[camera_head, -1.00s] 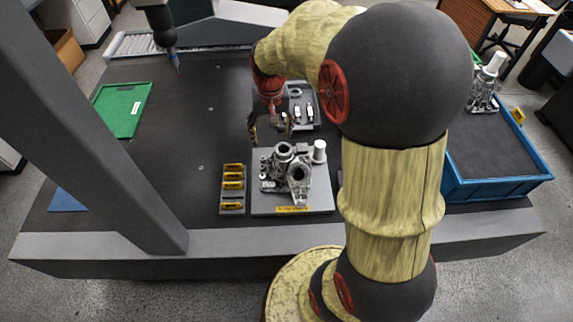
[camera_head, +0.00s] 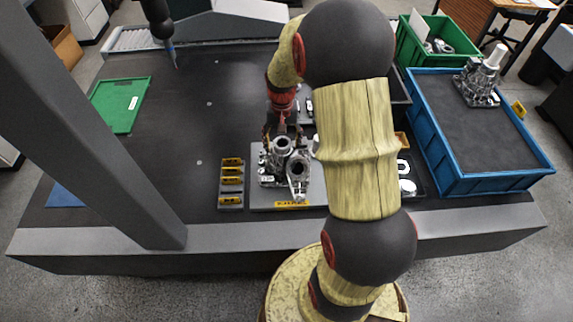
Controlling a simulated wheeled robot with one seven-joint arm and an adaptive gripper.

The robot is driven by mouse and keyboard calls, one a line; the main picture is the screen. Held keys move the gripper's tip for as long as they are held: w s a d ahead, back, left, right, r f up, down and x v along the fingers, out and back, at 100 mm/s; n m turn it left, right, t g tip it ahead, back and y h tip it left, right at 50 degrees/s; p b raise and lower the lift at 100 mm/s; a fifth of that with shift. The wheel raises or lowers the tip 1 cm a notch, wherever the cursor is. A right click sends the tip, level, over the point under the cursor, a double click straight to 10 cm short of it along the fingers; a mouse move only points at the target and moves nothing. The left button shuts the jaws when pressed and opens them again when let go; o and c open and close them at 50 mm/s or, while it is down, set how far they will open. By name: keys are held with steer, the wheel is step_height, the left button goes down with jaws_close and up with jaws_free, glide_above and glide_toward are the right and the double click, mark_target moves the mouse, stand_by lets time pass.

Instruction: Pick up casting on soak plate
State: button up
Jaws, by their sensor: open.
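The casting (camera_head: 297,168) is a silvery metal part with round bores. It sits on the grey soak plate (camera_head: 262,203), which has a yellow label at its front edge. My gripper (camera_head: 283,133) is open at the casting's far side, its fingers pointing down and close to the casting's upper rear part. Whether the fingers touch it, I cannot tell. My arm hides the right part of the soak plate and the white-topped post there.
A rack of yellow-marked blocks (camera_head: 231,181) stands just left of the plate. A blue tray (camera_head: 470,185) at right holds another casting (camera_head: 479,82). A green bin (camera_head: 424,47) is behind it. A grey gantry column (camera_head: 95,130) rises at left. The dark table's left-middle is clear.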

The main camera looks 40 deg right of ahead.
steer(key=shift+f, duration=0.4)
steer(key=shift+r, duration=0.1)
steer(key=shift+c, duration=0.9)
steer(key=c, duration=1.5)
steer(key=shift+w+r, duration=0.15)
jaws_close()
